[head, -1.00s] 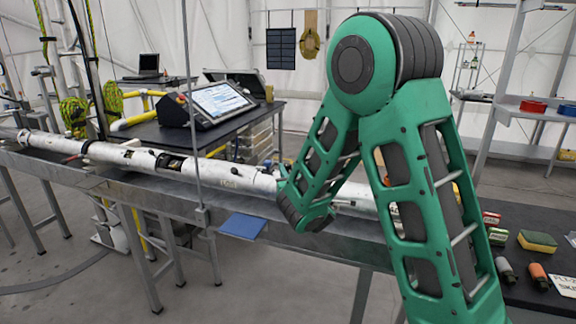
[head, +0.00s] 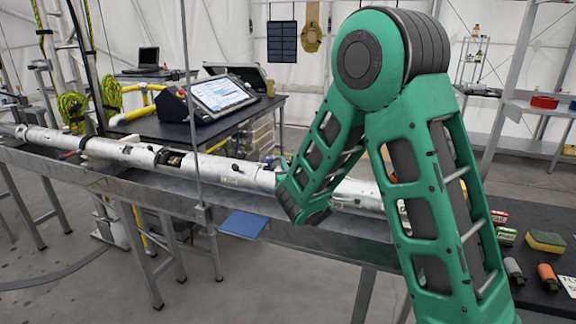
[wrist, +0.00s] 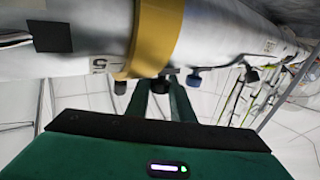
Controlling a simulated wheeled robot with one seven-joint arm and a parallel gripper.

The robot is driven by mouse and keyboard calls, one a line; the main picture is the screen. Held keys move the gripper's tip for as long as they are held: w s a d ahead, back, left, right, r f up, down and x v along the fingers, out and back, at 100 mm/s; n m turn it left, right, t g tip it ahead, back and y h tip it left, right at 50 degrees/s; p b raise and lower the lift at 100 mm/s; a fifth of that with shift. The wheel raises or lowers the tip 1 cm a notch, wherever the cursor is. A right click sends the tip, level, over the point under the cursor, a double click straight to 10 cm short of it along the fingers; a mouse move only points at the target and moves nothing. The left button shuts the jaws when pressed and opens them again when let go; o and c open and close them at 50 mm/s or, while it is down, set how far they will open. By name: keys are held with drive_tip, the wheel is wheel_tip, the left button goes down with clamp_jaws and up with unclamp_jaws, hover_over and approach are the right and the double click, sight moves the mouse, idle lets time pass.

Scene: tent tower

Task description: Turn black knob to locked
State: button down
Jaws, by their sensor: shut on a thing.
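A long white tube (head: 255,176) lies along a grey metal rail. In the wrist view the tube (wrist: 90,55) fills the top, with a yellow band (wrist: 155,38) around it. My gripper (wrist: 165,88) is just below the band, its green fingers pointing up at the tube's underside in that picture. It is shut on a small black knob (wrist: 166,74), mostly covered by the fingertips. Other small dark knobs show on the tube, one left (wrist: 120,88) and one right (wrist: 193,78) of the fingers. I cannot read the knob's setting. In the head view my arm hides the gripper.
A black table at the right holds a yellow-green sponge (head: 546,241) and several small canisters. A blue plate (head: 243,225) juts from the rail's front. A thin upright post (head: 190,110) stands before the tube. A tablet console (head: 222,95) is on a table behind.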

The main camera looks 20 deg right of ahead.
drive_tip(key=shift+m+h, duration=1)
drive_tip(key=shift+h, duration=0.6)
drive_tip(key=shift+a+m+g+h, duration=0.15)
drive_tip(key=shift+m+g+h, duration=0.55)
drive_tip(key=shift+m+h, duration=0.65)
drive_tip(key=m+g+h, duration=0.1)
drive_tip(key=h, duration=0.1)
drive_tip(key=m+g+h, duration=0.2)
drive_tip(key=h, duration=0.1)
drive_tip(key=shift+h, duration=0.25)
drive_tip(key=m+g+h, duration=0.3)
drive_tip(key=m+g, duration=0.1)
drive_tip(key=g, duration=0.1)
drive_tip(key=shift+a+h, duration=0.1)
drive_tip(key=shift+h, duration=0.3)
drive_tip(key=shift+m+g+h, duration=0.8)
drive_tip(key=shift+m+g, duration=0.55)
drive_tip(key=shift+g, duration=0.45)
drive_tip(key=shift+w+m+g, duration=0.15)
drive_tip(key=shift+m+g, duration=0.15)
drive_tip(key=shift+g, duration=0.2)
drive_tip(key=c, duration=1.8)
unclamp_jaws()
drive_tip(key=shift+c, duration=0.2)
drive_tip(key=v, duration=1)
drive_tip(key=shift+a, duration=0.4)
